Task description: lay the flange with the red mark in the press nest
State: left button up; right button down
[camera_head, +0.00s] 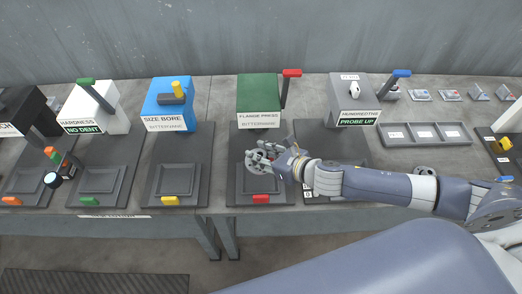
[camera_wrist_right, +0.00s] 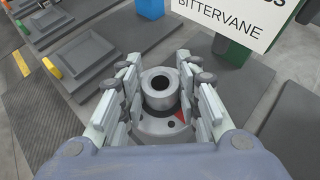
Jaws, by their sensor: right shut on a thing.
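The flange (camera_wrist_right: 160,88) is a grey ring with a raised hub and a dark bore. A red mark (camera_wrist_right: 181,117) shows on its rim in the right wrist view. My right gripper (camera_head: 262,158) is shut on it, with fingers on both sides of the hub. In the head view the gripper and flange are over the back part of the press nest (camera_head: 241,184), a dark square tray with a red block at its front. I cannot tell the gap between flange and nest. My left gripper is not in view.
The green flange press (camera_head: 258,92) with a raised red-handled lever (camera_head: 291,74) stands behind the nest. A blue size-bore station (camera_head: 170,98) is to the left. A probe station (camera_head: 352,98) and a sectioned grey tray (camera_head: 425,134) are to the right.

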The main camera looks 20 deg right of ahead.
jog(key=shift+r, duration=0.15)
jog(key=shift+f, duration=0.3)
jog(key=b, duration=0.5)
send_over(261, 179)
notch_tip(261, 179, down, 8)
jog(key=shift+f, duration=0.2)
jog(key=c, duration=1.1)
grip_release()
jog(key=shift+f, duration=0.1)
jog(key=v, duration=1.2)
